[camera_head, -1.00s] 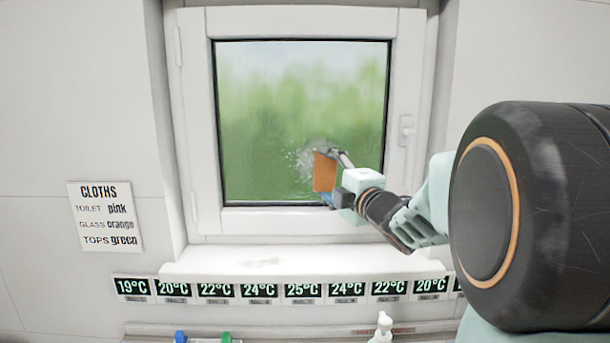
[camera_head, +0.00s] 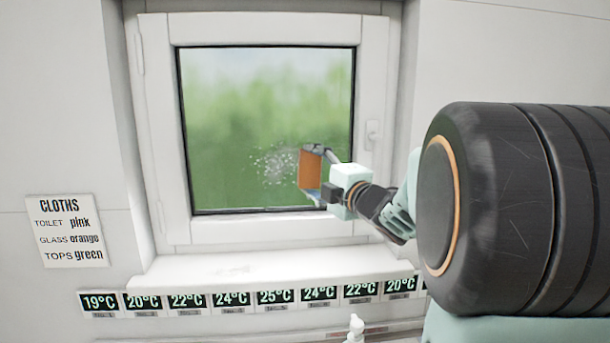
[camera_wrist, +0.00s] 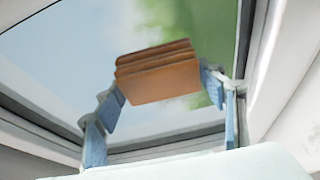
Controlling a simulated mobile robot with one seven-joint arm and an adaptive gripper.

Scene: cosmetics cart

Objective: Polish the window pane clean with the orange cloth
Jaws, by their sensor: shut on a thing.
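The orange cloth (camera_head: 310,169) is a folded block, and my gripper (camera_head: 322,172) is shut on it. In the wrist view the cloth (camera_wrist: 158,72) sits between the two blue fingers of my gripper (camera_wrist: 162,95). The window pane (camera_head: 235,110) shows blurred green and pale sky behind it. A whitish speckled patch (camera_head: 274,165) marks the lower middle of the pane, just left of the cloth. The cloth is in front of the lower right of the pane. I cannot tell whether it touches the glass.
The white window frame (camera_head: 163,150) surrounds the pane, with a handle (camera_head: 373,133) on its right. A sill (camera_head: 200,268) with a faint grey smudge lies below, above a row of temperature displays (camera_head: 231,299). A cloth sign (camera_head: 66,231) hangs at left. A white bottle (camera_head: 355,328) stands below.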

